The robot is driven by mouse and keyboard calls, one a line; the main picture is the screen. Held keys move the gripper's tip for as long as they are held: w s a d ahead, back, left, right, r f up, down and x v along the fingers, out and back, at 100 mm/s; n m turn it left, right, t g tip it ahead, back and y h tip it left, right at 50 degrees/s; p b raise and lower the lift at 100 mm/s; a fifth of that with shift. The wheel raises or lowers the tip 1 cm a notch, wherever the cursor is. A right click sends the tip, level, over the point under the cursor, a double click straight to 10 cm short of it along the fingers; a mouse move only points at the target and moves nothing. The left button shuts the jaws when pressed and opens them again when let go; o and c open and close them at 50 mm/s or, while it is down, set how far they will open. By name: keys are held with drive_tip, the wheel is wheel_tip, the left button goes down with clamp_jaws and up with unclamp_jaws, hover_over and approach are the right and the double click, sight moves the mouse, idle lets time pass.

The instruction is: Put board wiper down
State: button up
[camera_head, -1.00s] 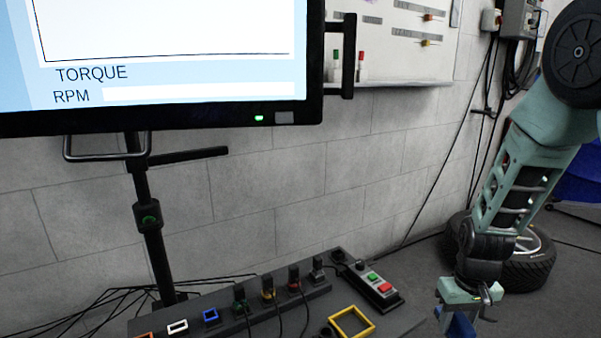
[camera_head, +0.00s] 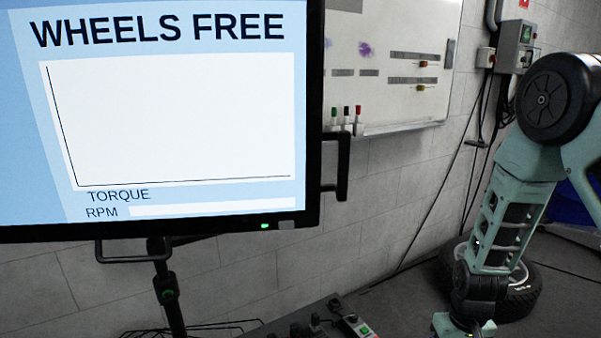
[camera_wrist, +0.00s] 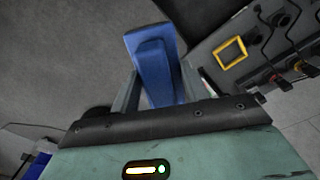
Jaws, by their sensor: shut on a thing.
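The board wiper (camera_wrist: 157,70) is a blue block in the wrist view. My gripper (camera_wrist: 156,88) is shut on it, with a finger on each side, and holds it over the grey floor beside the console. In the head view only the top of my gripper's body (camera_head: 463,326) shows at the bottom edge; its fingers and the wiper are out of that picture. The whiteboard (camera_head: 385,75) hangs on the wall, with several markers on its lower ledge.
A dark console (camera_wrist: 215,62) with a yellow square frame (camera_wrist: 230,52), plugs and cables lies right of the wiper in the wrist view. A large monitor (camera_head: 170,115) reads WHEELS FREE. A tyre (camera_head: 518,296) lies behind my arm. Floor left of the wiper is clear.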

drive_tip(key=shift+s+r+p, duration=0.15)
drive_tip(key=shift+r+p, duration=0.4)
drive_tip(key=shift+r, duration=0.2)
drive_tip(key=s+a+f+n+b, duration=0.1)
drive_tip(key=s+a+f+b, duration=0.2)
drive_tip(key=a+f+b, duration=0.65)
drive_tip(key=s+a+f+b, duration=0.4)
drive_tip(key=a+f+b, duration=0.2)
drive_tip(key=a+b, duration=0.6)
drive_tip(key=shift+n, duration=0.3)
drive_tip(key=f+b, duration=0.3)
drive_tip(key=f, duration=0.3)
drive_tip(key=d+f+b, duration=0.1)
drive_tip(key=f+b, duration=0.2)
drive_tip(key=f, duration=0.2)
drive_tip(key=f+b, duration=0.3)
drive_tip(key=f, duration=0.3)
drive_tip(key=shift+w+d+f, duration=0.25)
drive_tip(key=shift+d+f, duration=0.05)
drive_tip(key=shift+d, duration=0.05)
drive_tip(key=shift+f, duration=0.1)
drive_tip(key=o, duration=0.9)
